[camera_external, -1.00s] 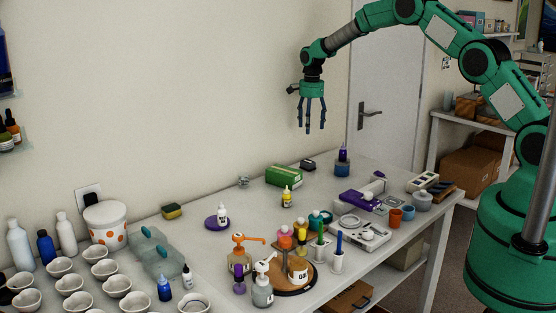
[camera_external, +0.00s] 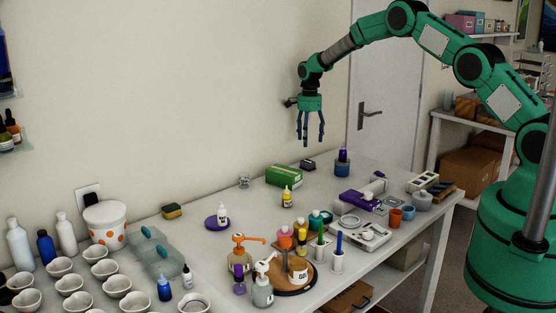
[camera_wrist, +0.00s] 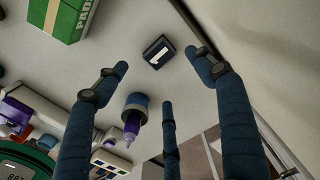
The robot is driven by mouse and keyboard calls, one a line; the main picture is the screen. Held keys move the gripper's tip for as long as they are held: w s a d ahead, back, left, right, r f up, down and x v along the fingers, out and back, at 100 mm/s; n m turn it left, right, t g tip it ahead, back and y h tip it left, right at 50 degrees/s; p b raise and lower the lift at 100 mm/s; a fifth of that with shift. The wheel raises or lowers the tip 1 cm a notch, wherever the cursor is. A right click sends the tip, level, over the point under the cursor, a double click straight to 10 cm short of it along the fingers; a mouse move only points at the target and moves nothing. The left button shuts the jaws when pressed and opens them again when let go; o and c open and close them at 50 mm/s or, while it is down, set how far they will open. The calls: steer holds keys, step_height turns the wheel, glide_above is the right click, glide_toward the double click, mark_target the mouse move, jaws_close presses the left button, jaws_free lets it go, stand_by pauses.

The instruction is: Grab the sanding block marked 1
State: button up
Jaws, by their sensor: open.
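The sanding block (camera_external: 308,165) is a small dark block at the back of the table, by the wall, between the green box and the door. In the wrist view the block (camera_wrist: 151,56) shows a white label with a mark that looks like a 1. My gripper (camera_external: 310,143) is open and empty, in the air above the back of the table. In the wrist view the spread fingers of my gripper (camera_wrist: 163,78) appear around and below the block, apart from it.
A green box (camera_external: 284,176) stands left of the block. A blue round holder (camera_external: 342,170) with a purple-tipped bottle stands to its right. The table around the block is clear.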

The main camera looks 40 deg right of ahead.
glide_above(308, 161)
steer(key=shift+f, duration=2.95)
steer(key=shift+f, duration=0.1)
steer(key=shift+f+p, duration=0.5)
steer(key=shift+f, duration=2.05)
steer(key=shift+c, duration=0.2)
steer(key=c, duration=1.3)
